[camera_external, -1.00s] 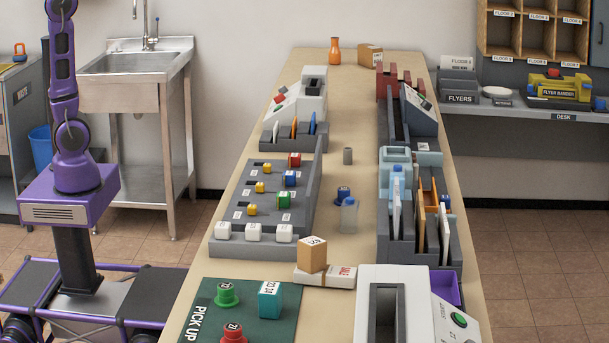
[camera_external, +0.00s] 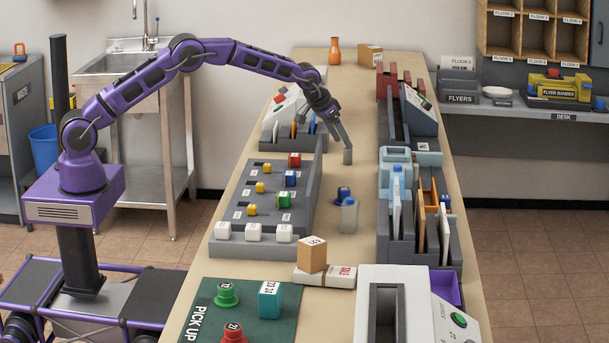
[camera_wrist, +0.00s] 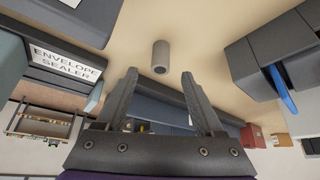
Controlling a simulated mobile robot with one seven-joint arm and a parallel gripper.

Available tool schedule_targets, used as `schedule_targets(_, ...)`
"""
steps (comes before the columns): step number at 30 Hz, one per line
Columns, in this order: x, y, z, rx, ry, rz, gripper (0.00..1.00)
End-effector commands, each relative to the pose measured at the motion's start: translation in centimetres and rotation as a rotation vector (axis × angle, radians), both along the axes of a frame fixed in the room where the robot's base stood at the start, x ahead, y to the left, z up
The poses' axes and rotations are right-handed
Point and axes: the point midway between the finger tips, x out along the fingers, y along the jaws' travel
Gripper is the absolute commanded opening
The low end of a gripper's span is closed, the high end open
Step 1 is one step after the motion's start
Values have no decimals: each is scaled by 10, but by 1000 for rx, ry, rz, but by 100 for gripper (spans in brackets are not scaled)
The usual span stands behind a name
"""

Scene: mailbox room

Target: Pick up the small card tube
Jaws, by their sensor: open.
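The small card tube (camera_external: 348,157) is a short grey-brown cylinder standing upright on the long table, in the clear strip between the two rows of equipment. In the wrist view the card tube (camera_wrist: 161,57) shows with its dark hole, just past the fingertips and roughly between their lines. My gripper (camera_external: 338,138) is at the tube, with a finger overlapping it in the external view. In the wrist view my gripper (camera_wrist: 160,76) has its two fingers spread apart, with nothing between them.
A grey sorter rack (camera_external: 312,195) with coloured blocks stands to the left. An envelope sealer (camera_wrist: 67,62) and upright envelopes (camera_external: 395,212) line the right side. An orange vase (camera_external: 335,52) stands at the far end.

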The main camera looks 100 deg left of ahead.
Motion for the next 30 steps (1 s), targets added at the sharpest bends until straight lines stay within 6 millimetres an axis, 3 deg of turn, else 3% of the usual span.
schedule_targets(5, 4, 3, -9, 0, -1, 1, 70)
schedule_targets(17, 21, 15, -51, 0, -1, 1, 70)
schedule_targets(26, 23, 16, -53, 0, -3, 1, 70)
schedule_targets(30, 23, 16, -53, 0, -2, 0, 46)
